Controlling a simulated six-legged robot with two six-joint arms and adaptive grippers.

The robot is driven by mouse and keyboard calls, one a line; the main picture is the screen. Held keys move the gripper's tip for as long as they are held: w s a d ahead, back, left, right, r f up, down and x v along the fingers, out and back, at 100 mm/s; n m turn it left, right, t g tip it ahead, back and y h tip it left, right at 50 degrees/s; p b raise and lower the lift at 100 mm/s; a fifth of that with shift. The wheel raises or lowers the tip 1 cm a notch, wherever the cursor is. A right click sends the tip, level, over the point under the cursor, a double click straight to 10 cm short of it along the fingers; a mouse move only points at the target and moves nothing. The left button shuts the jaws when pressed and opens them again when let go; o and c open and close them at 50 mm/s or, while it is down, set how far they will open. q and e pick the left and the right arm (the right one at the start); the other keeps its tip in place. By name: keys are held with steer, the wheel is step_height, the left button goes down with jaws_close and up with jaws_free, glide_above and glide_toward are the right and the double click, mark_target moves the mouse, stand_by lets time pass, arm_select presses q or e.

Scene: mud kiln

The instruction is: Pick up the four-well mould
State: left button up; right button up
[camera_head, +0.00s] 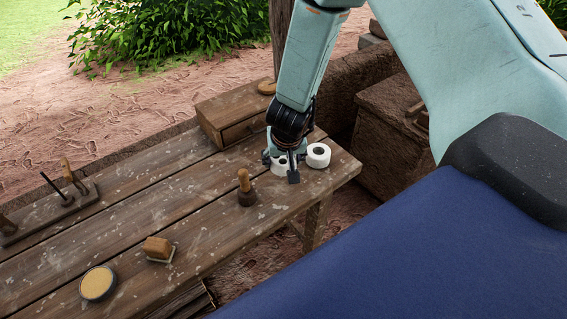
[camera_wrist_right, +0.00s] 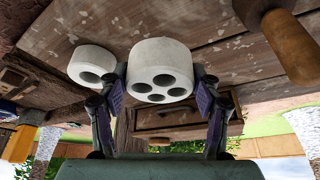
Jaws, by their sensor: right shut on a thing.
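The four-well mould (camera_wrist_right: 160,68) is a pale, squat cylinder with four round wells facing the right wrist camera. It also shows in the head view (camera_head: 279,168), partly hidden by my right gripper, near the bench's right end. My right gripper (camera_head: 281,167) points down over it. In the wrist view the fingers of the right gripper (camera_wrist_right: 161,84) sit on either side of the mould, shut on it. I cannot tell whether the mould touches the bench. My left gripper is not in view.
A white single-well mould (camera_head: 318,155) stands close beside, to the right. A wooden-handled tool (camera_head: 246,189) stands upright to the left. A drawer box (camera_head: 231,117) sits behind.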

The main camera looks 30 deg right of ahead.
step_height(320, 180, up, 23)
steer(key=p, duration=1.5)
steer(key=shift+r, duration=0.2)
